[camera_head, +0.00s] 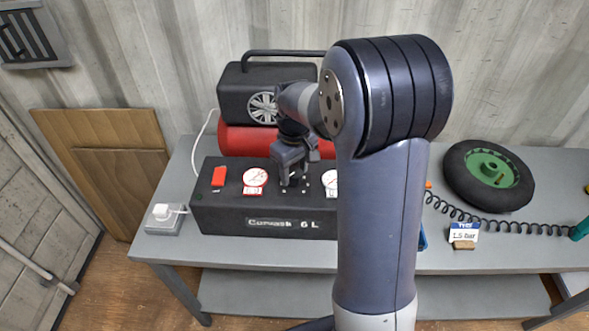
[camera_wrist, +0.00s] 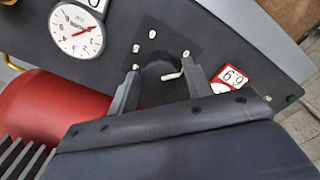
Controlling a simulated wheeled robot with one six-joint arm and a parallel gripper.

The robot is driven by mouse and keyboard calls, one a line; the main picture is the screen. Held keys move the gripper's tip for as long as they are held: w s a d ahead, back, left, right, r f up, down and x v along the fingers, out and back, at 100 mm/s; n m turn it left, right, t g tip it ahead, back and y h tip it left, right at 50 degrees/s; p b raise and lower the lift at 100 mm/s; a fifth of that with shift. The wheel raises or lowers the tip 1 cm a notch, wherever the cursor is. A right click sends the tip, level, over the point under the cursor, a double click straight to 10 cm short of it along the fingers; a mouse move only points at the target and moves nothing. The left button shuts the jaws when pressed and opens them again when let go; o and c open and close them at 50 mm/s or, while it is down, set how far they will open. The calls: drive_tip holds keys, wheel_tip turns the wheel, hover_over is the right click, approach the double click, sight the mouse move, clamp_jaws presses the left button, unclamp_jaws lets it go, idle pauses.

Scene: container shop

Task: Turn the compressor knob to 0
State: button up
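The compressor (camera_head: 265,215) stands on the grey table, with a black front panel and a red tank (camera_head: 245,140). My gripper (camera_head: 290,178) points down at the panel between two gauges and hides the knob in the head view. In the wrist view its fingers (camera_wrist: 160,80) stand on either side of the knob, apart, with slight gaps showing. The gripper looks open, and contact with the knob cannot be made out.
A round gauge (camera_wrist: 77,30) with a red needle lies beside the knob; a red switch (camera_head: 219,176) is at the panel's left.

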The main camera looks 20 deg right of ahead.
sight(294, 172)
drive_tip(key=shift+o, duration=1)
wheel_tip(294, 172, up, 11)
drive_tip(key=shift+b, duration=0.35)
drive_tip(key=shift+f, duration=0.2)
wheel_tip(294, 172, down, 11)
drive_tip(key=shift+r+p, duration=0.1)
drive_tip(key=shift+p, duration=0.25)
drive_tip(key=shift+r, duration=0.15)
